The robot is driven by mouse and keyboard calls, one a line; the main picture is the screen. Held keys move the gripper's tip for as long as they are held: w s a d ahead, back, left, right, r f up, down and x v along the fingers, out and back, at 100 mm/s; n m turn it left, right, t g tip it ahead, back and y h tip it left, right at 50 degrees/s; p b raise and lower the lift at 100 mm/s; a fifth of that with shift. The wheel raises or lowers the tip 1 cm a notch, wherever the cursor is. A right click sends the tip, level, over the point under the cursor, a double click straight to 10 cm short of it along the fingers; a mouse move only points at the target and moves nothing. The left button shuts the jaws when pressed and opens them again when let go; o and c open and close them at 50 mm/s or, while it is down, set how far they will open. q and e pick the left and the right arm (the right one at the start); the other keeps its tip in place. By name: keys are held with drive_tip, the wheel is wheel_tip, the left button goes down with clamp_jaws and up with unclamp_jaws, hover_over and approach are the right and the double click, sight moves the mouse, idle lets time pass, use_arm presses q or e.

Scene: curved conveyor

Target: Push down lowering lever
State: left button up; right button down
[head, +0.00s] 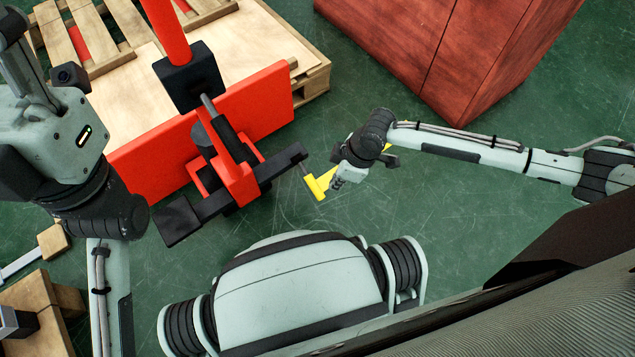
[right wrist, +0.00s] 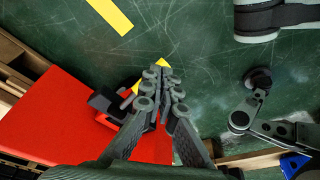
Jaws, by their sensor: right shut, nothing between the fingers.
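The yellow lever (head: 319,187) sits at the end of a black bar (head: 275,167) on a red-and-black machine (head: 238,180). My right gripper (head: 339,180) is shut and empty, close beside the lever's right side. In the right wrist view the shut fingertips (right wrist: 164,80) overlap the yellow lever (right wrist: 162,62), which is partly hidden behind them. I cannot tell whether they touch. My left arm is at the left of the head view, but its gripper fingers do not show.
A wooden pallet (head: 309,67) with a board lies behind the red panel (head: 270,105). A large dark red box (head: 440,50) stands at the upper right. Wooden pieces (head: 40,300) lie at the lower left. The green floor (head: 350,90) between the pallet and the box is clear.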

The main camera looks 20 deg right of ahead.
drive_tip(key=v, duration=1)
drive_tip(key=shift+d+r, duration=0.1)
drive_tip(key=shift+r, duration=0.05)
